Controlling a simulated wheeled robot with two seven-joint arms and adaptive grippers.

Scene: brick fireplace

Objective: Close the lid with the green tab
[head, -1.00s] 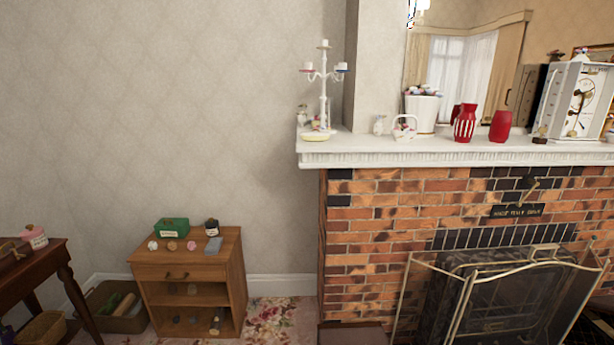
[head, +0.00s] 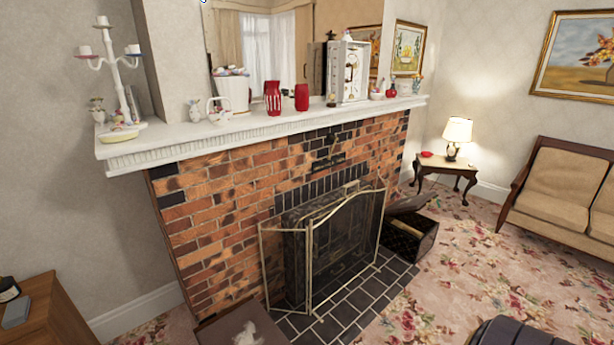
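A dark box (head: 402,246) stands on the floor just right of the fireplace, beside the dark tiled hearth. Its lid (head: 408,206) looks raised and tilted back, and something pale lies inside the box. A second dark, flat-topped thing (head: 238,326) with a white patch on top is cut off by the bottom edge, left of the hearth; I cannot tell whether it has a lid. I see no green tab on either. Neither of my grippers is in view.
A folding fire screen (head: 332,252) stands on the tiled hearth (head: 345,310) before the brick fireplace. A wooden cabinet (head: 50,315) is at the lower left. A lamp table (head: 447,168) and sofa (head: 565,187) stand right. Floral carpet (head: 465,265) lies clear between.

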